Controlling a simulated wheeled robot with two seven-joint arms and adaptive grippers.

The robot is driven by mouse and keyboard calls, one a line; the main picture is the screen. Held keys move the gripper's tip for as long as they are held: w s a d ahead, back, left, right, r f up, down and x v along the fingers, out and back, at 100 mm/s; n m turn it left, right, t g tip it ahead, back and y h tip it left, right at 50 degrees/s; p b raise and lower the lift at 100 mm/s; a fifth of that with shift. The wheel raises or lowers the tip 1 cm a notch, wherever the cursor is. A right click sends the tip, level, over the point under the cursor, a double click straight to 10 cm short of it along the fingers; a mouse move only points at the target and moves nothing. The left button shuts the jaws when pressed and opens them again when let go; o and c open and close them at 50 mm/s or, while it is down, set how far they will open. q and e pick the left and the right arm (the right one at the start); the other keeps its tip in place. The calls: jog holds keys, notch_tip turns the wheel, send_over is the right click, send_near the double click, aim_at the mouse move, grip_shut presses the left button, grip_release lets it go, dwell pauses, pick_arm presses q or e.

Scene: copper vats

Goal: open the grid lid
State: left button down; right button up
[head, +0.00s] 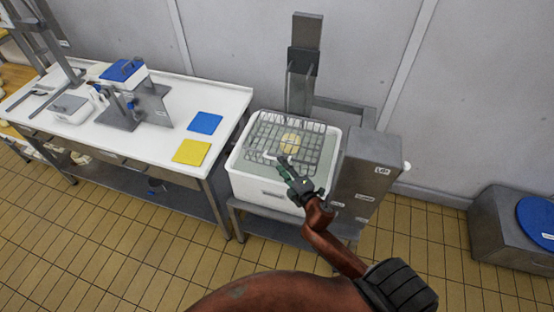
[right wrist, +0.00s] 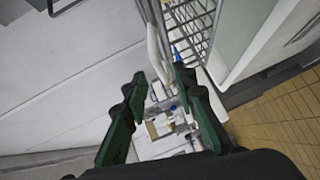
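The grid lid (head: 266,132) is a dark wire grid lying over the white tub (head: 262,187). It looks closed and roughly level. My right gripper (head: 281,160) is at the grid's front edge, above the tub's near side. In the right wrist view, the gripper (right wrist: 162,82) has its green fingers apart. The grid's wires (right wrist: 198,24) show just beyond the fingertips. A pale bar (right wrist: 156,45) along the grid's edge reaches down to the gap between the fingertips; I cannot tell whether they touch it. My left gripper is not in view.
A round yellow thing (head: 290,138) shows through the grid. A grey metal box (head: 366,172) stands close at the tub's right, and a grey column (head: 301,75) behind it. The white table (head: 165,165) at left holds a blue mat (head: 205,123) and a yellow mat (head: 192,152).

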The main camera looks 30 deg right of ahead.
jog(key=shift+w+d+f, duration=0.1)
jog(key=shift+w+f, duration=0.1)
jog(key=shift+w, duration=1)
jog(key=shift+w+d+f, duration=0.1)
jog(key=shift+w+f, duration=0.1)
jog(key=shift+w, duration=0.95)
grip_shut()
